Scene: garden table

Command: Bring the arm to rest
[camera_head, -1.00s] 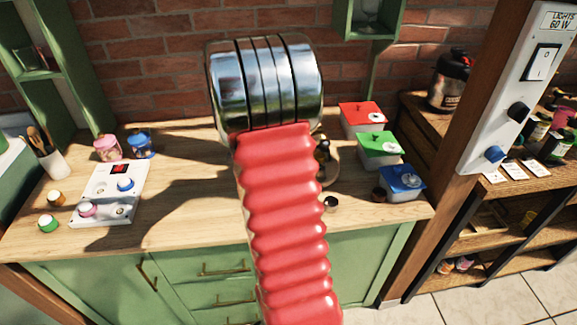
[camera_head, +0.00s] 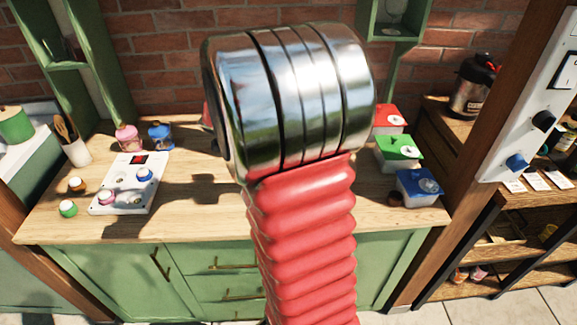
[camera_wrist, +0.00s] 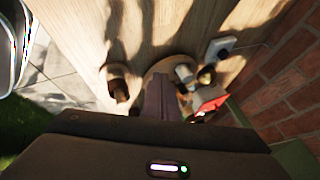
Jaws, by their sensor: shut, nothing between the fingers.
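My arm, with a polished metal joint and a red ribbed sleeve, fills the middle of the head view and stands over the wooden counter (camera_head: 195,190). It hides my gripper there. In the wrist view my gripper (camera_wrist: 160,80) points toward the counter, its grey fingers shut together and empty. A round wooden board (camera_wrist: 168,64) with small bottles lies beyond the fingertips. Whether the fingers touch anything is hard to tell in the dim picture.
A white panel (camera_head: 127,172) with coloured knobs sits at the left. Green-lidded (camera_head: 399,147) and blue-lidded (camera_head: 420,187) boxes stand at the right. A brick wall (camera_head: 150,60) closes the back. A wooden post (camera_head: 455,165) stands to the right.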

